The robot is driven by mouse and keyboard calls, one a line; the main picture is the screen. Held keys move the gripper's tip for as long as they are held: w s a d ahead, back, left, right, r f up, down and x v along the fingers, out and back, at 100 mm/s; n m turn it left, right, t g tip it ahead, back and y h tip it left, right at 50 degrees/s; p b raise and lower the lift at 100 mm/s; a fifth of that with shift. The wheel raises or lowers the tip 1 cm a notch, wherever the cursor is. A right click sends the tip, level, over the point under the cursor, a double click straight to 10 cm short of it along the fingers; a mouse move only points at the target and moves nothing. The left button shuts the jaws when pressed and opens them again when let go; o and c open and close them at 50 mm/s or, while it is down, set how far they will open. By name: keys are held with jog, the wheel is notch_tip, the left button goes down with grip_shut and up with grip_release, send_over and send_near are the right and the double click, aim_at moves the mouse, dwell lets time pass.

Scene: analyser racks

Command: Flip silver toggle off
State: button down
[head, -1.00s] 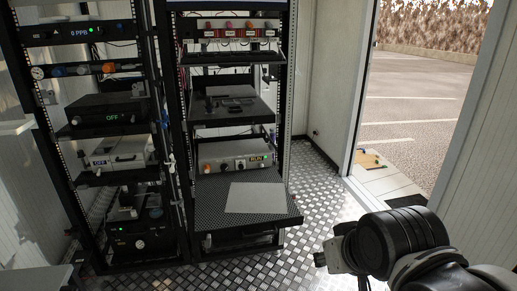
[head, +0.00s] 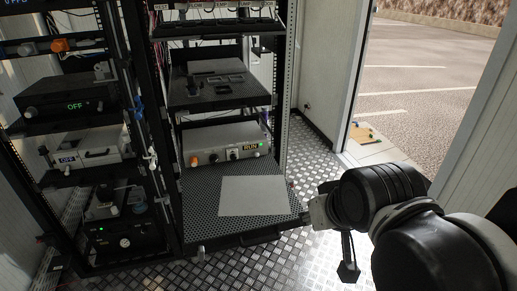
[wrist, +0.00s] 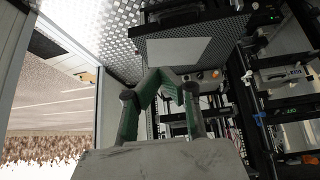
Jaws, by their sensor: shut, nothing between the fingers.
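A silver box (head: 240,141) with a lit RUN display (head: 250,148) stands on a rack shelf in the head view. Its front has an orange knob (head: 194,161) and small dark and silver controls (head: 232,154); which one is the toggle is too small to tell. In the head view my arm is at the right.
A perforated shelf (head: 200,207) with a pale sheet (head: 252,195) juts out below the silver box. A shelf of dark equipment (head: 215,92) is above it. Another rack at left holds a silver box reading OFF (head: 85,151). Metal floor is clear before the racks; a doorway opens at right.

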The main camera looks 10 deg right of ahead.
jog(key=w+r+y, duration=0.1)
jog(key=w+r, duration=0.2)
jog(key=w, duration=1.1)
jog(key=w+r, duration=0.4)
jog(key=w, duration=0.9)
jog(key=w+d+f, duration=0.1)
jog(key=w+f, duration=0.4)
jog(key=w, duration=0.3)
jog(key=w+d+f, duration=0.1)
jog(key=w+f, duration=0.3)
jog(key=w, duration=0.5)
jog(key=w+d+f+g+y, duration=0.1)
jog(key=w+f, duration=0.4)
jog(key=w, duration=0.3)
jog(key=shift+w+d+f+p, duration=0.25)
jog(key=shift+w+f+p, duration=0.05)
jog(key=shift+w+p, duration=0.1)
jog(key=shift+f, duration=0.1)
send_over(256, 154)
jog(key=d, duration=0.2)
notch_tip(256, 154, down, 8)
jog(key=f, duration=0.1)
jog(key=f+b, duration=0.1)
jog(key=shift+w+a+f, duration=0.2)
jog(key=shift+a+f, duration=0.05)
jog(key=shift+f, duration=0.15)
jog(key=shift+s+a+f, duration=0.1)
jog(key=shift+s+f, duration=0.05)
jog(key=shift+f, duration=0.45)
